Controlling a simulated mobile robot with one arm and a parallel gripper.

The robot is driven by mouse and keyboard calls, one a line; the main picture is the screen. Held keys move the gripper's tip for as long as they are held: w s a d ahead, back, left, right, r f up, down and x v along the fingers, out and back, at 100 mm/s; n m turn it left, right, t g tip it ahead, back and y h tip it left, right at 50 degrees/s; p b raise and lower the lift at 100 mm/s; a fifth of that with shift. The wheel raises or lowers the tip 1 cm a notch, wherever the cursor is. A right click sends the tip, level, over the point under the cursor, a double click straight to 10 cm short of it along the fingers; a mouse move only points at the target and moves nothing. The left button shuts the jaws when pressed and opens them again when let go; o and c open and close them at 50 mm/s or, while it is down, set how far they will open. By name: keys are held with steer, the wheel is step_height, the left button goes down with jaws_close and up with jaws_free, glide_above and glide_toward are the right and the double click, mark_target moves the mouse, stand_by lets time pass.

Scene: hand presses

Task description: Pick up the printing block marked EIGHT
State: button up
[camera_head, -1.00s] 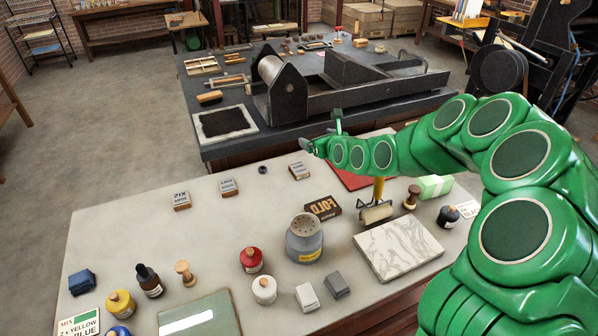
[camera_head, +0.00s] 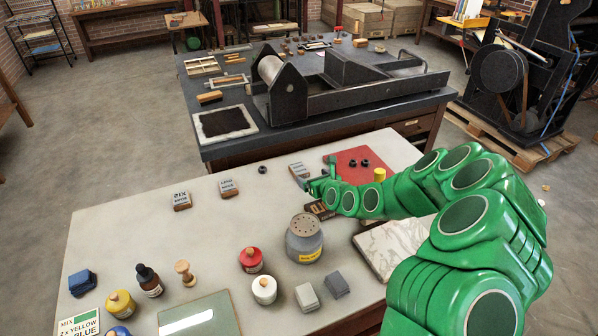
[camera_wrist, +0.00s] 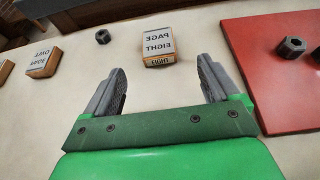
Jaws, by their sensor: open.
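The printing block marked EIGHT (camera_wrist: 158,44) is a small wood-sided block with a pale top. The jaws hold nothing.
A similar block (camera_wrist: 43,62) lies to the left, and a dark nut (camera_wrist: 102,37) sits between. A red mat (camera_wrist: 262,85) with dark nuts lies right. In the head view, a grey canister (camera_head: 305,240) and a FOLD block (camera_head: 320,210) stand near my arm.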

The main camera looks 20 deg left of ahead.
mark_target(303, 174)
steer(key=shift+w+f, duration=0.1)
steer(key=shift+f, duration=0.45)
steer(key=shift+w+a+f, duration=0.15)
steer(key=shift+a, duration=0.1)
steer(key=shift+x, duration=1.45)
steer(key=shift+w+a+f, duration=0.35)
steer(key=shift+a, duration=0.35)
steer(key=shift+x, duration=1.2)
steer(key=shift+c, duration=0.4)
steer(key=c, duration=1.1)
steer(key=shift+r, duration=0.15)
